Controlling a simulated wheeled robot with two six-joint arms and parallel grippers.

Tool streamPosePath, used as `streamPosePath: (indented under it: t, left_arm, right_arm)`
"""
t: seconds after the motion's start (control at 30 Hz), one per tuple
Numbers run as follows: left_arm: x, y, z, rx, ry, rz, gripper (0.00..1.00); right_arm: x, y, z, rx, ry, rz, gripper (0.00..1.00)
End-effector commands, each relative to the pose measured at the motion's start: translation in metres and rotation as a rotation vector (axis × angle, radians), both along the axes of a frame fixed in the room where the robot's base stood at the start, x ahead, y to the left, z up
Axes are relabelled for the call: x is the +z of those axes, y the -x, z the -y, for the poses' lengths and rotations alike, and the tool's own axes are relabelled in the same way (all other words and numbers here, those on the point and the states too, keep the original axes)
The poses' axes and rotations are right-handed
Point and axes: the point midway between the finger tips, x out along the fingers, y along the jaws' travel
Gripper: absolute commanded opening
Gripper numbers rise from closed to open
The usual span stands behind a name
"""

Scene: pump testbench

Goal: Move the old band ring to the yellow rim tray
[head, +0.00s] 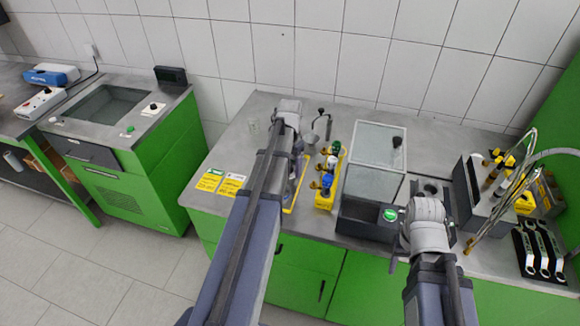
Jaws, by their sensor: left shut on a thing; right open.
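The yellow rim tray (298,188) lies flat on the grey bench, mostly hidden behind my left arm, with its yellow right edge showing. My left gripper (287,112) is above the bench at the far end of that arm, beyond the tray. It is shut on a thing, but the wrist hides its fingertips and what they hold. I cannot make out the old band ring anywhere. My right gripper (424,216) is open, over the dark basin in front of the glass-covered box, with its fingers mostly hidden by its wrist.
A yellow rack with several bottles (328,178) stands right of the tray, beside the glass-covered box (374,165). Yellow cards (220,182) lie at the bench's left front. A hose fixture (490,190) and black-handled tools (538,250) are at the right. The bench's left back is mostly clear.

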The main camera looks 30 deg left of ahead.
Motion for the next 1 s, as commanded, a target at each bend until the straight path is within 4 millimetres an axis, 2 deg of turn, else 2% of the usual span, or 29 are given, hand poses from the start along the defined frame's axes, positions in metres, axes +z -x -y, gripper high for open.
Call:
streamPosePath:
  t: [0.9,0.93,1.0]
  left_arm:
    - [-0.0035,0.0000,0.0000,0.000,0.000,0.000,0.00]
    - [-0.0034,0.0000,0.0000,0.000,0.000,0.000,0.70]
    - [-0.0035,0.0000,0.0000,0.000,0.000,0.000,0.78]
  right_arm:
    - [-0.0034,0.0000,0.0000,0.000,0.000,0.000,0.50]
    - [-0.0034,0.0000,0.0000,0.000,0.000,0.000,0.50]
    - [-0.0034,0.0000,0.0000,0.000,0.000,0.000,0.50]
